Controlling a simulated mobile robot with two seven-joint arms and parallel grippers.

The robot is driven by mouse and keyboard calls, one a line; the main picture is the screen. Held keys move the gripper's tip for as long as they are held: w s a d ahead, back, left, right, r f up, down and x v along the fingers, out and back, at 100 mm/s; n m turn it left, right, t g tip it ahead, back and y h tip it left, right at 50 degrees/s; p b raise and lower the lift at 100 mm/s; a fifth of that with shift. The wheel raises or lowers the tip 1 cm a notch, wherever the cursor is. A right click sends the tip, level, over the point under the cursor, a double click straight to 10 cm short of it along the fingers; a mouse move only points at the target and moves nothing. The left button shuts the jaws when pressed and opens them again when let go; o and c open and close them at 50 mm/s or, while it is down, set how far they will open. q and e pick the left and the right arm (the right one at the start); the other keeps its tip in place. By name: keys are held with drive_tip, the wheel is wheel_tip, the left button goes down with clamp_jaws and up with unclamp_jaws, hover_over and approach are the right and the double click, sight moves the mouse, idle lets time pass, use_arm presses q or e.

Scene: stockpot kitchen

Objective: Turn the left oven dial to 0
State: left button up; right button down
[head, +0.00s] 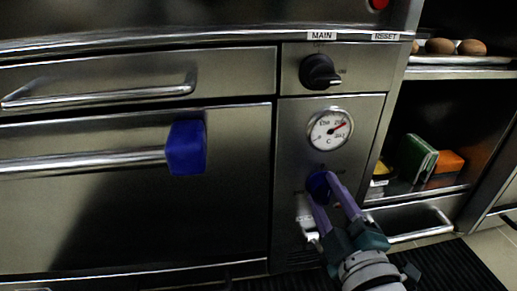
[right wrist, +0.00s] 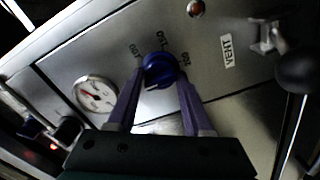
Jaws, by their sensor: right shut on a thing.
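The blue oven dial (head: 317,184) sits on the steel panel below a round temperature gauge (head: 330,129). My right gripper (head: 322,182) has its two purple fingers on either side of it, shut on it. In the right wrist view the dial (right wrist: 160,70) shows between the fingertips of my right gripper (right wrist: 160,80), with numbers printed around it; some look like 100, 150 and 200. The 0 mark cannot be made out, and the exact setting is unclear. The gauge also shows in the right wrist view (right wrist: 96,94). My left gripper is not in view.
A black MAIN knob (head: 319,72) is above the gauge. The oven door handle (head: 80,162) with a blue end block (head: 186,147) is to the left. Open shelves at right hold a green item (head: 418,158) and an orange item (head: 447,167). A VENT label (right wrist: 227,50) is beside the dial.

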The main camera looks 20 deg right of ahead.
drive_tip(key=shift+c, duration=1.6)
unclamp_jaws()
drive_tip(key=shift+s+a+r+p, duration=0.1)
drive_tip(key=shift+s+p, duration=0.2)
drive_tip(key=shift+s, duration=0.1)
drive_tip(key=p+v, duration=0.2)
drive_tip(key=v, duration=0.7)
drive_tip(key=shift+p, duration=0.3)
